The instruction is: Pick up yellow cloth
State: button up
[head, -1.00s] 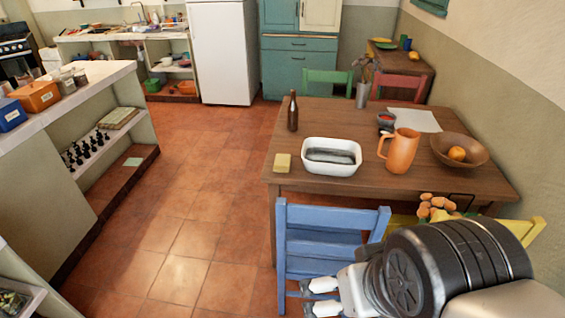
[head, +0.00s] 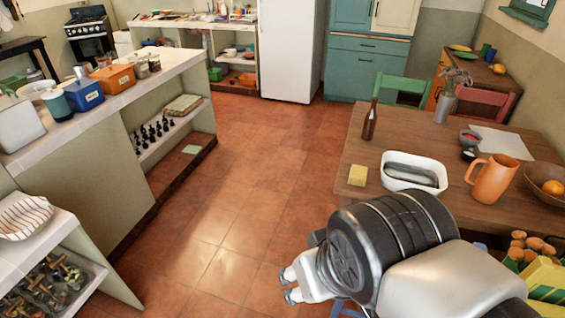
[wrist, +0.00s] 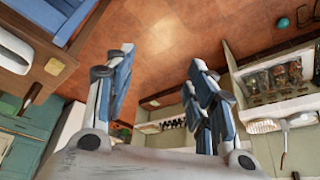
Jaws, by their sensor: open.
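A small yellow folded-looking piece (head: 358,175) lies on the near left edge of the wooden table (head: 415,143), beside a white basin (head: 397,159). It is the likely yellow cloth, though I cannot tell cloth from sponge. It also shows in the wrist view at the upper left (wrist: 54,66). My gripper (head: 289,285) is open and empty, over the floor to the left of the table and apart from the yellow piece. In the wrist view my gripper (wrist: 163,72) has its fingers spread, with floor between them.
The table also bears a brown bottle (head: 370,120), an orange pitcher (head: 490,180) and a bowl (head: 546,182). A counter (head: 165,72) with boxes and shelves stands left. A striped bowl (head: 24,217) sits at the near left. The tiled floor (head: 255,160) between is clear.

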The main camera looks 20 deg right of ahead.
aim_at(358, 174)
jog(key=i+j+u, duration=0.45)
jog(key=i+u, duration=0.3)
jog(key=i, duration=0.2)
jog(key=i+l+z, duration=0.1)
jog(key=z, duration=0.35)
jog(key=i+z, duration=0.3)
jog(key=z, duration=0.15)
jog(key=i+z, duration=0.2)
jog(key=z, duration=0.3)
jog(key=i+j+z, duration=0.2)
jog(key=z, duration=0.25)
jog(key=i+l+z, duration=0.4)
jog(key=i+z, duration=0.4)
jog(key=i+l, duration=0.05)
